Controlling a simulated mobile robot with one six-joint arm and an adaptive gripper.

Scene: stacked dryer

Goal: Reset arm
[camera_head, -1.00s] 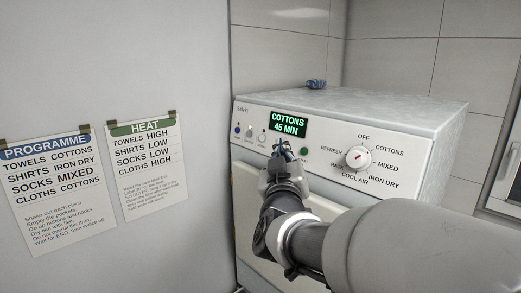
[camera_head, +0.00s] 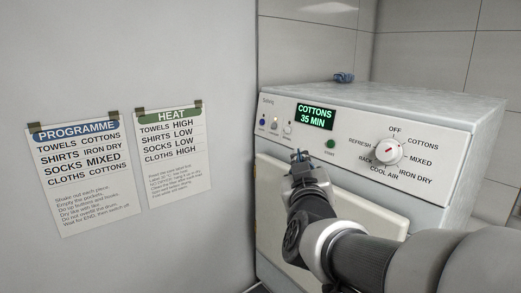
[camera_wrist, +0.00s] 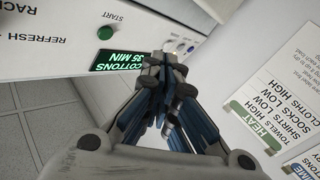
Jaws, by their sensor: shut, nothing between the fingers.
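My gripper (camera_head: 300,158) is shut and empty, in front of the white dryer's control panel, just below its display in the head view. In the wrist view my gripper (camera_wrist: 165,65) has its fingertips together, with the panel beyond. The dryer (camera_head: 370,100) has a lit display (camera_head: 315,115) reading COTTONS 35 MIN. Its white dial (camera_head: 389,151) has a red mark and is ringed by programme names. A green start button (camera_head: 330,144) sits below the display, and several small buttons are at the left, one blue (camera_head: 262,122).
A PROGRAMME sheet (camera_head: 85,175) and a HEAT sheet (camera_head: 174,155) hang on the grey wall at left. A small blue item (camera_head: 344,77) lies on the dryer's top. The dryer's front panel (camera_head: 330,195) is below the controls, partly hidden by my arm.

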